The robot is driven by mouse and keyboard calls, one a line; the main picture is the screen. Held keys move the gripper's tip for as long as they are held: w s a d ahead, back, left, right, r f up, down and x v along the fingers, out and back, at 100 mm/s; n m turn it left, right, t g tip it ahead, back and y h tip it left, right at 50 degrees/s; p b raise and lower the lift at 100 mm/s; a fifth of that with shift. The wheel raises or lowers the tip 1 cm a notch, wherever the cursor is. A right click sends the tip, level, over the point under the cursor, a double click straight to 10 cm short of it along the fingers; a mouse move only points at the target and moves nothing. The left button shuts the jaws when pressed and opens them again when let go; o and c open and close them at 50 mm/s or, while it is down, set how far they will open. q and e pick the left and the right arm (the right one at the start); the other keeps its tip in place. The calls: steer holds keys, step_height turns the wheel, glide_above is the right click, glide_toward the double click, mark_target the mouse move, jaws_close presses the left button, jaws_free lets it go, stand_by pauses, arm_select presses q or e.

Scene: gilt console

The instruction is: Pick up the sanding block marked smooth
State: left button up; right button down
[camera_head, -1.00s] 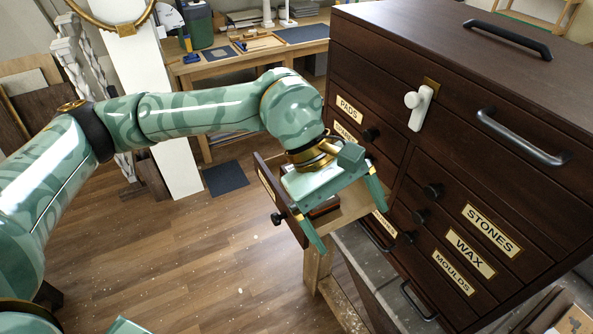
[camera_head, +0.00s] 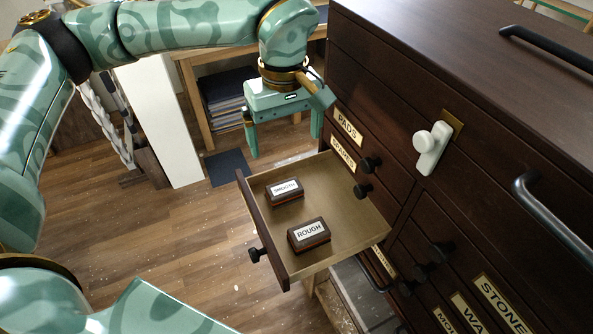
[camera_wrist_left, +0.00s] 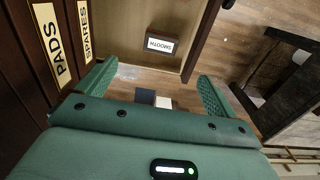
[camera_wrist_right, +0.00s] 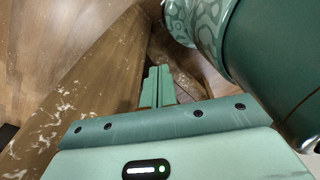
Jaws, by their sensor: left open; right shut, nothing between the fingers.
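The sanding block marked SMOOTH (camera_head: 285,191) lies in the open drawer, towards its back left corner in the head view. A second block marked ROUGH (camera_head: 309,235) lies nearer in the same drawer, apart from it. My left gripper (camera_head: 284,146) is open and empty, above and beyond the drawer's far side. In the left wrist view the SMOOTH block (camera_wrist_left: 163,46) shows ahead, between the directions of the two spread fingers and beyond them. My right gripper (camera_wrist_right: 157,86) is shut and empty over the floor, seen in the right wrist view.
The open drawer (camera_head: 350,215) juts from a dark cabinet (camera_head: 370,75) with labelled drawers, knobs and a white latch (camera_head: 432,147). The drawer's dark front (camera_head: 262,230) stands as a raised edge. A workbench (camera_head: 190,80) stands behind.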

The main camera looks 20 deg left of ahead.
arm_select(q)
steer(key=f, duration=0.2)
glide_above(287, 191)
step_height(287, 191, down, 6)
steer(key=shift+r, duration=0.15)
steer(key=f, duration=0.2)
steer(key=shift+w+f, duration=0.3)
steer(key=shift+f, duration=0.3)
steer(key=f, duration=0.2)
steer(key=s+f+p, duration=0.1)
steer(key=f, duration=0.1)
steer(key=shift+f, duration=0.3)
steer(key=shift+w+f, duration=0.15)
steer(key=shift+f, duration=0.2)
steer(key=c, duration=1.1)
arm_select(e)
steer(key=shift+s+d+r, duration=0.15)
steer(key=shift+s+r, duration=0.25)
steer(key=shift+s, duration=0.1)
